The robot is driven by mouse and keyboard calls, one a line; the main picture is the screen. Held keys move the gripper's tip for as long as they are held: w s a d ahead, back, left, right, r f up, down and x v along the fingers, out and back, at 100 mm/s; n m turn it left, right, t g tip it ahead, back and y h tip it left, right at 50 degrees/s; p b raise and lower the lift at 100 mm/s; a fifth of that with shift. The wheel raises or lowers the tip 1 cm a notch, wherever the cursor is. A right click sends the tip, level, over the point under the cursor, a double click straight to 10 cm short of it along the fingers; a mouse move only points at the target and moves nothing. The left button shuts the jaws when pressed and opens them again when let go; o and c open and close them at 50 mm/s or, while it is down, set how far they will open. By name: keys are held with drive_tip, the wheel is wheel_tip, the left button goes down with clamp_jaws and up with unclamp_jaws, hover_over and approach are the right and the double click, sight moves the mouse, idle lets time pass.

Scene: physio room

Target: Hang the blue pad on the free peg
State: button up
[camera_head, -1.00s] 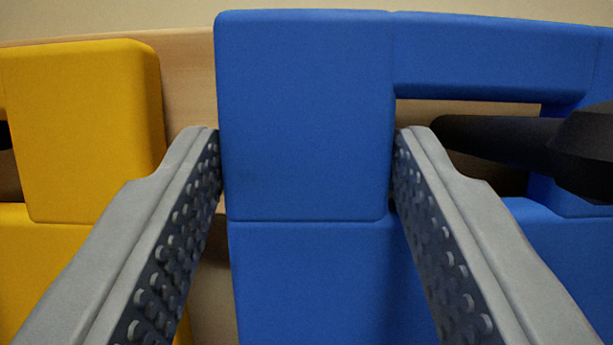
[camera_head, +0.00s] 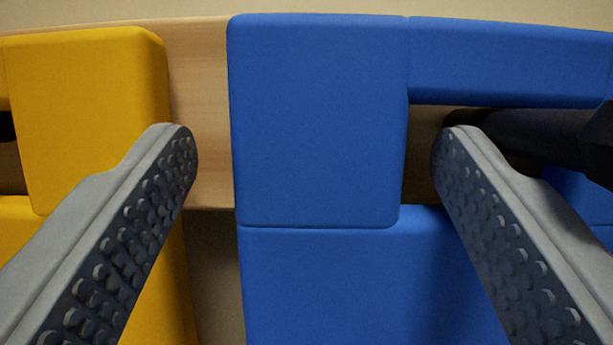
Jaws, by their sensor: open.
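The blue pad (camera_head: 318,120) fills the middle and right of the view, upright in front of a wooden board. A slot runs under its top bar. A dark peg (camera_head: 530,130) reaches through this slot, just below the top bar; I cannot tell whether the bar bears on it. My gripper (camera_head: 318,142) is open, with one studded finger to each side of the pad's left block. The left finger stands clear of the block. The right finger is at the slot, with a small gap to the block's right side. The pad's right end and lower part are out of view.
A yellow pad (camera_head: 85,110) hangs on the left, close behind my left finger. A bit of another dark peg (camera_head: 5,126) shows at the left edge. The wooden board (camera_head: 200,90) and wall show in the narrow gap between the pads.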

drive_tip(key=shift+s, duration=0.15)
drive_tip(key=v, duration=1.7)
drive_tip(key=shift+f, duration=0.2)
drive_tip(key=s+f+g, duration=0.1)
drive_tip(key=s+f, duration=0.6)
drive_tip(key=f, duration=0.8)
drive_tip(key=s+f+g, duration=0.2)
drive_tip(key=s+f, duration=0.6)
drive_tip(key=f, duration=0.7)
drive_tip(key=s+f+g, duration=0.2)
drive_tip(key=s+f, duration=0.6)
drive_tip(key=f, duration=0.7)
drive_tip(key=shift+s+d, duration=0.15)
drive_tip(key=shift+d, duration=0.05)
